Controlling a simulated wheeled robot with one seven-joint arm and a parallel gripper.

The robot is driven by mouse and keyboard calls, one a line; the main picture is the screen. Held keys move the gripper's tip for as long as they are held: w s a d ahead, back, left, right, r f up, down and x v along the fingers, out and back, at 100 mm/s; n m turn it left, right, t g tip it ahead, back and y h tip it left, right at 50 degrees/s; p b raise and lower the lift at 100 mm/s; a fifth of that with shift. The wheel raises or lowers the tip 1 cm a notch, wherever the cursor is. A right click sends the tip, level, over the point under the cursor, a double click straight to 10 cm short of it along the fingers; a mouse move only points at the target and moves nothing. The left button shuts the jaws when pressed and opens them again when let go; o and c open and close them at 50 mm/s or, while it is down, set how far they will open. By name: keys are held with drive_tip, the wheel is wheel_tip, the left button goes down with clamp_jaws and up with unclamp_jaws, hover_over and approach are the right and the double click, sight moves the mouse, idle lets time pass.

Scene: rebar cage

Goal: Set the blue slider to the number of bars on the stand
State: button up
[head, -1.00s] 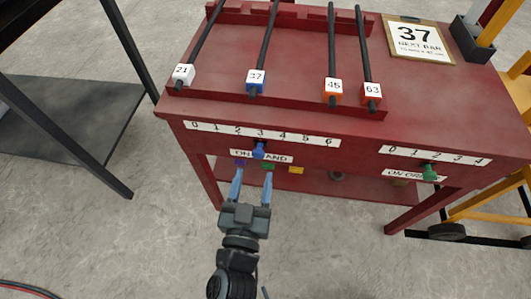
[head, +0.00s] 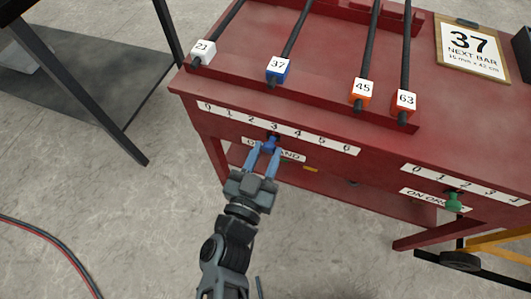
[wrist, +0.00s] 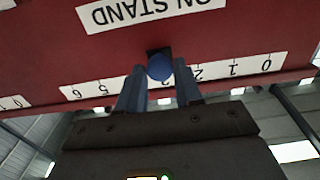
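The blue slider (head: 270,143) is a round knob under the 3 of the 0–6 scale (head: 312,138) on the red stand's front, by the "ON STAND" label (head: 291,155). My gripper (head: 266,149) has one finger on each side of it. In the wrist view the slider (wrist: 160,67) sits between the fingertips, which look closed against it. Several dark bars lie on the stand (head: 320,97), with tags 21 (head: 203,50), 37 (head: 278,69), 45 (head: 362,92) and 63 (head: 404,102).
A green slider (head: 453,201) sits on the "ON ORDER" scale at right, between 1 and 2. A card (head: 471,52) reads "37 NEXT BAR". A dark table leg (head: 85,95) stands at left, and a red cable (head: 60,240) lies on the floor.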

sight(296, 142)
clamp_jaws()
drive_tip(key=d, duration=0.1)
drive_tip(key=s+d+p, duration=0.1)
drive_tip(key=d, duration=0.1)
drive_tip(key=d+p, duration=0.1)
drive_tip(key=shift+s+d, duration=0.3)
drive_tip(key=shift+s, duration=0.1)
drive_tip(key=shift+o, duration=2.3)
unclamp_jaws()
